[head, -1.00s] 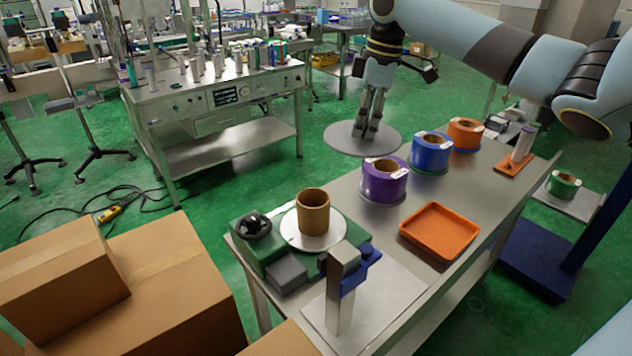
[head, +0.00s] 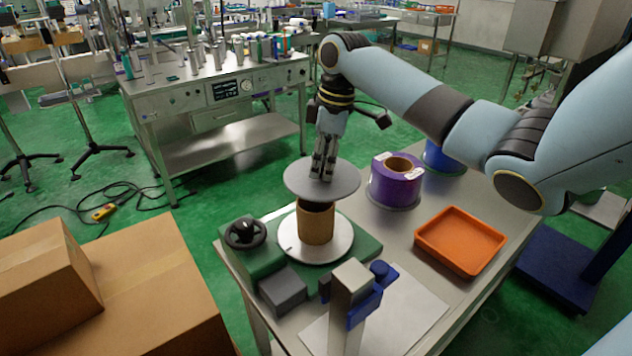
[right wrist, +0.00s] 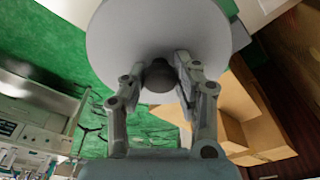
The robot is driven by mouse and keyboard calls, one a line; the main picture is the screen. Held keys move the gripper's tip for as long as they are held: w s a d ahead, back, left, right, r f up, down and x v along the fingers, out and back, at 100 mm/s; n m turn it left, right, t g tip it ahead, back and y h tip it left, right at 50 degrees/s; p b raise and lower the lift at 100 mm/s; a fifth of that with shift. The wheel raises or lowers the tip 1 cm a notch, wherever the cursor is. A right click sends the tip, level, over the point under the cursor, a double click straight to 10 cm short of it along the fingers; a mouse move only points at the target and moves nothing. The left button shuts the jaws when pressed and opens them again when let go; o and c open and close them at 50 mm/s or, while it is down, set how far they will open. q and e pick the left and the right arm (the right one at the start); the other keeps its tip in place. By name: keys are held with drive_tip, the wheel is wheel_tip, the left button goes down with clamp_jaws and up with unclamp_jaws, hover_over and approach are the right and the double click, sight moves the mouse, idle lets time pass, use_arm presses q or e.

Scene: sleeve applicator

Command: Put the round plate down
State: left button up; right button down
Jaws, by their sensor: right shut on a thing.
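The round plate (head: 298,178) is a flat grey disc. My right gripper (head: 322,178) is shut on the dark knob (right wrist: 160,76) at its middle, and the plate (right wrist: 158,30) also shows in the right wrist view. In the head view the plate appears just above the brown cardboard core (head: 315,222), covering its top. I cannot tell whether the plate touches the core. The core stands on a pale turntable disc (head: 330,249) on the green applicator (head: 366,250). My left gripper is not in view.
A purple roll (head: 396,184) stands right of the plate, with a blue roll (head: 441,160) behind it. An orange tray (head: 459,240) lies at the table's right side. A grey post with a blue part (head: 350,300) stands in front. Cardboard boxes (head: 140,280) are at the left.

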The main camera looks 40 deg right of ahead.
sight(316, 182)
drive_tip(key=shift+w+a+f, duration=0.35)
drive_tip(key=shift+a+f, duration=0.2)
drive_tip(key=shift+a, duration=0.1)
wheel_tip(316, 182, down, 3)
drive_tip(key=shift+a+f, duration=0.1)
drive_tip(key=shift+f, duration=0.4)
drive_tip(key=shift+f, duration=0.1)
drive_tip(key=c, duration=1)
unclamp_jaws()
drive_tip(key=r, duration=0.4)
drive_tip(key=s+r, duration=0.1)
drive_tip(key=r, duration=0.3)
drive_tip(key=d+r, duration=0.1)
drive_tip(key=r, duration=0.3)
drive_tip(key=shift+s+d+r, duration=0.1)
drive_tip(key=shift+s, duration=0.15)
